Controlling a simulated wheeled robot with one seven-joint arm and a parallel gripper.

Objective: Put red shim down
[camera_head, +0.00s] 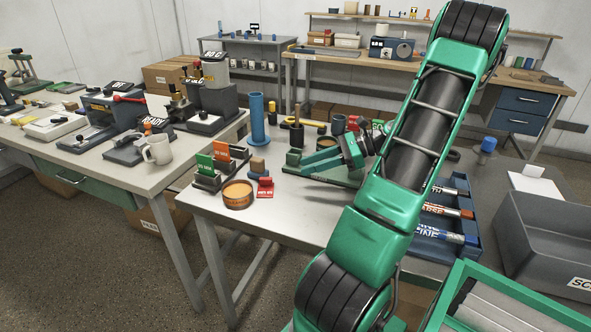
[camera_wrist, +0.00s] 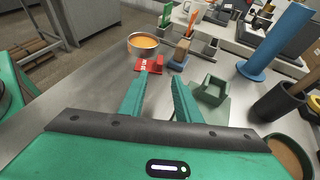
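The red shim (camera_head: 265,187) lies on the grey table (camera_head: 290,205), apart from the shim rack, with white lettering on its face. In the wrist view the red shim (camera_wrist: 148,65) is just beyond my fingertips, near the left finger. My gripper (camera_wrist: 159,77) is open, with a clear gap between its two green fingers and nothing held. The dark shim rack (camera_head: 208,182) holds a green shim (camera_head: 205,165) and an orange shim (camera_head: 222,152) upright. Whether the fingertips touch the red shim is hard to tell.
A round orange-filled tin (camera_head: 238,195) stands left of the red shim. A tall blue cylinder (camera_head: 257,118) stands farther back. A green notched block (camera_wrist: 210,90) sits right of my fingers. Bare tabletop lies in front.

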